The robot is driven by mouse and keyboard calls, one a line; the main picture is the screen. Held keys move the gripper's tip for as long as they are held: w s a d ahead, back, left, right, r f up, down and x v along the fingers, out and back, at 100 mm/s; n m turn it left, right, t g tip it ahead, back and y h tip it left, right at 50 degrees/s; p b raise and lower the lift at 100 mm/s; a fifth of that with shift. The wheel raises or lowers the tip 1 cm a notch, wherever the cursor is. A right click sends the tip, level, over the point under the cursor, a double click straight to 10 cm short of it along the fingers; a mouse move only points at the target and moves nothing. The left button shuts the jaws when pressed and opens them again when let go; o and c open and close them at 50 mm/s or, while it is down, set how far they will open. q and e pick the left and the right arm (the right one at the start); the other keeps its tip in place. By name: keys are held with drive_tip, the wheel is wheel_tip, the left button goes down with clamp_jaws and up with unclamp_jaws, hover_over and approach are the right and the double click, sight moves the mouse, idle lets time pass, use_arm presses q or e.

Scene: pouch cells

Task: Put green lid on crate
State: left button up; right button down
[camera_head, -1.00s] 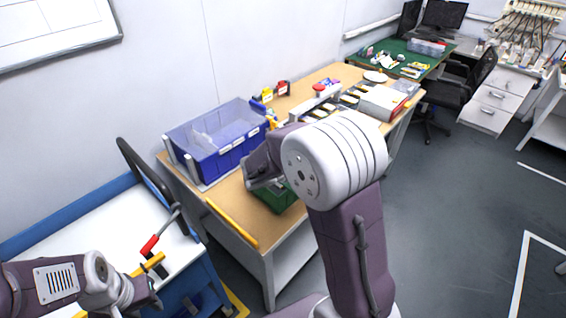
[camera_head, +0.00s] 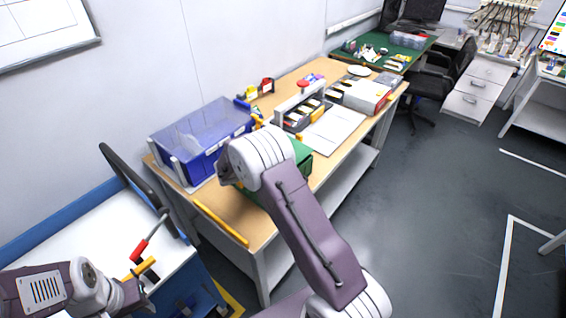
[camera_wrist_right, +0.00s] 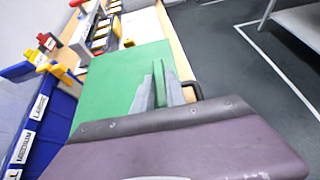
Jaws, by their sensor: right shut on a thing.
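The green lid (camera_wrist_right: 115,84) shows in the right wrist view as a broad flat green panel, with a thin upright green piece (camera_wrist_right: 159,85) on it. My right gripper (camera_wrist_right: 161,88) is shut on this upright piece of the lid. In the head view a green part (camera_head: 301,152) shows just behind my right wrist, on or over the wooden table; the wrist hides the rest. I cannot separate crate from lid there, nor tell whether they touch. My left gripper (camera_head: 137,293) is at the lower left, too unclear to tell its jaws.
A blue bin (camera_head: 207,160) with a clear cover stands left of the green part. White paper (camera_head: 334,128) and a rack of cells (camera_head: 300,112) lie beyond it. A yellow strip (camera_head: 220,222) lies along the near table edge. A dark handle (camera_wrist_right: 196,87) is beside the lid.

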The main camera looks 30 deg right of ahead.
drive_tip(key=shift+w+f, duration=0.1)
drive_tip(key=shift+f, duration=0.4)
drive_tip(key=shift+f, duration=0.1)
drive_tip(key=shift+f+b, duration=0.45)
drive_tip(key=shift+b, duration=0.05)
drive_tip(key=c, duration=1.4)
unclamp_jaws()
drive_tip(key=shift+o, duration=0.2)
